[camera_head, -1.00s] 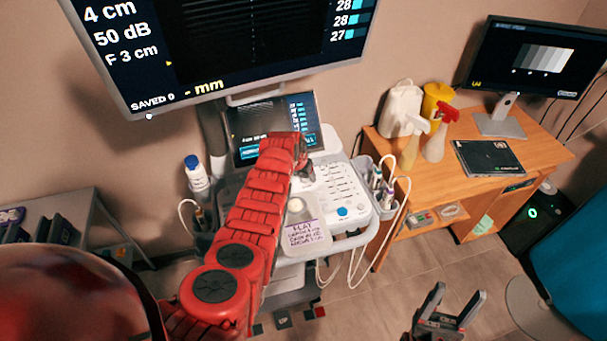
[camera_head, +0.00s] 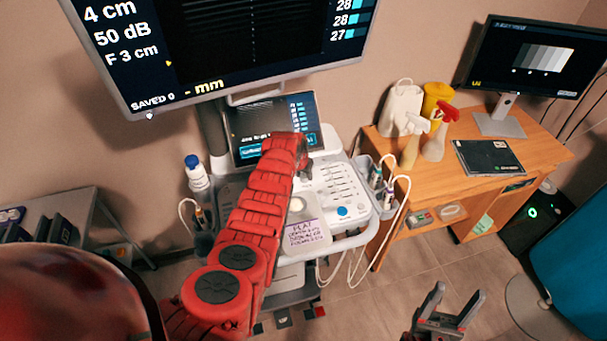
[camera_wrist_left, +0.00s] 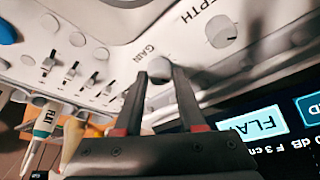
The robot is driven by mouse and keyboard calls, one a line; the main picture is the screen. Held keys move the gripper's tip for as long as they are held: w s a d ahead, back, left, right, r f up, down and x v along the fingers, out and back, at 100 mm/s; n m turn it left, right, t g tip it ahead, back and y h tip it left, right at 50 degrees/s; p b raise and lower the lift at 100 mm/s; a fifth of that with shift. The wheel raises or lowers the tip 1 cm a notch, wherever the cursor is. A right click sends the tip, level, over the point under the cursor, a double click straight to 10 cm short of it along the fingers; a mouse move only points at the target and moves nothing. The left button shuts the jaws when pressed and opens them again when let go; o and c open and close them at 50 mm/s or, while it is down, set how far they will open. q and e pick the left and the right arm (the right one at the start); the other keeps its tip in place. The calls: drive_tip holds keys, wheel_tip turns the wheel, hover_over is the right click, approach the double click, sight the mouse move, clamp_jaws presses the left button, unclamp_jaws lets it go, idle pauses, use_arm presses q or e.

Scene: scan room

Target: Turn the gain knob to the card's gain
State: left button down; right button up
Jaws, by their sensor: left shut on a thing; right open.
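The gain knob (camera_wrist_left: 158,70) is a small round grey knob beside the printed word GAIN in the left wrist view. My left gripper (camera_wrist_left: 160,82) has its fingers closed on either side of it. In the head view my red left arm covers the knob, and the left gripper (camera_head: 304,168) is mostly hidden at the console's upper part. The card (camera_head: 303,236) lies at the console's front edge; its handwriting is too small to read surely. The big screen (camera_head: 230,50) reads 4 cm, 50 dB and F 3 cm. My right gripper (camera_head: 437,312) is open and empty, low on the right.
The depth knob (camera_wrist_left: 221,30) is near the gain knob, and slider controls (camera_wrist_left: 72,72) lie on the other side. Probes with cables (camera_head: 380,182) hang at the console's right. A wooden desk (camera_head: 540,150) with spray bottles and a monitor stands further right.

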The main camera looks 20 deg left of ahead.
use_arm(q)
drive_tip(key=shift+d+n+y, duration=0.15)
drive_tip(key=shift+n+y, duration=0.15)
drive_tip(key=shift+n, duration=0.3)
drive_tip(key=shift+f+n+y+b, duration=0.15)
drive_tip(key=shift+n+y+b, duration=0.2)
drive_tip(key=shift+n, duration=0.35)
drive_tip(key=shift+n+g+y+b, duration=0.3)
drive_tip(key=shift+n+y+b, duration=0.15)
drive_tip(key=shift+n+b, duration=0.85)
drive_tip(key=c, duration=0.5)
unclamp_jaws()
drive_tip(key=shift+r, duration=0.2)
